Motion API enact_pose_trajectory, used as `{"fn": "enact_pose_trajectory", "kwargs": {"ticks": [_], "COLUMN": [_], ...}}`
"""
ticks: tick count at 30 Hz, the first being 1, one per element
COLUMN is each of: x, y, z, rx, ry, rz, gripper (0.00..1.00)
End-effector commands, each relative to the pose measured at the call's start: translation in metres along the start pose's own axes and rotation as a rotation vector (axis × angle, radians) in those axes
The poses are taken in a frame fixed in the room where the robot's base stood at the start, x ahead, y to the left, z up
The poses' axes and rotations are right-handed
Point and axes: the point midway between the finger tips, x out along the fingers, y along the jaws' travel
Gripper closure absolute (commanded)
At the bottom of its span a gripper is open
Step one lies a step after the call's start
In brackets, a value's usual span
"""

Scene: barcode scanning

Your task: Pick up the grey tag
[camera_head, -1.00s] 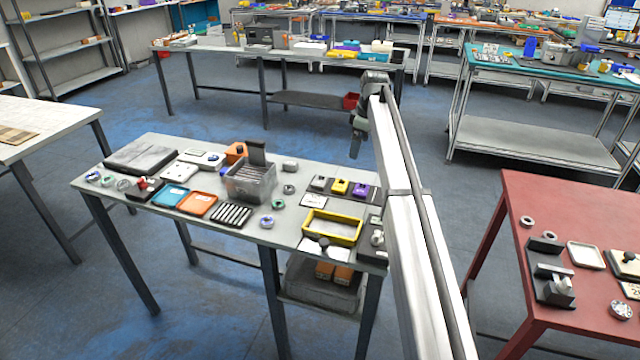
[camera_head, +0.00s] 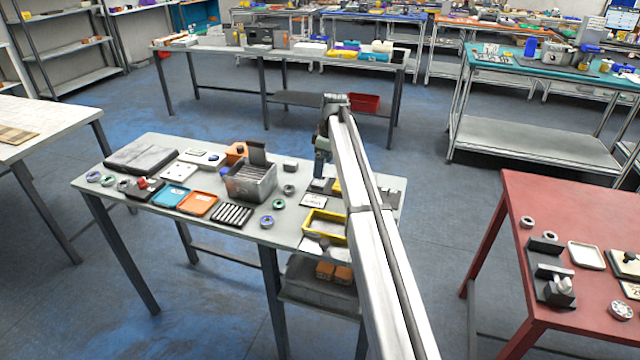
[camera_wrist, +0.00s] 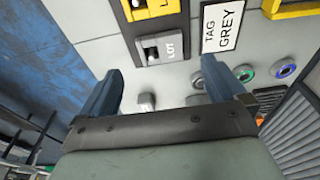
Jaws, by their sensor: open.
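A white card reading "TAG GREY" (camera_wrist: 222,26) lies on the table, upper right in the wrist view. Beside it, a grey tag (camera_wrist: 167,46) with a dark mark sits on a dark base, next to a yellow one (camera_wrist: 153,10). In the head view the grey tag (camera_head: 319,184) is just below my gripper (camera_head: 320,172) and partly hard to make out. In the wrist view my gripper (camera_wrist: 160,82) is open and empty. Its fingers point down at the table, with the grey tag ahead, beyond the fingertips.
Several rings lie by the right finger. A grey bin (camera_head: 250,185) and a yellow-rimmed tray (camera_head: 324,227) stand nearby on the table. My arm hides the table's right part.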

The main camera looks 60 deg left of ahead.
Motion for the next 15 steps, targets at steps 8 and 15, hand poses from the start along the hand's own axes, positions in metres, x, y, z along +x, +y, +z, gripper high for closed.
{"fn": "enact_pose_trajectory", "kwargs": {"ticks": [8,15], "x": [0.016,0.047], "y": [-0.001,-0.002], "z": [0.001,0.002], "rx": [0.000,0.000], "ry": [-0.001,-0.001], "rz": [-0.001,-0.001], "gripper": [0.02,0.02]}}
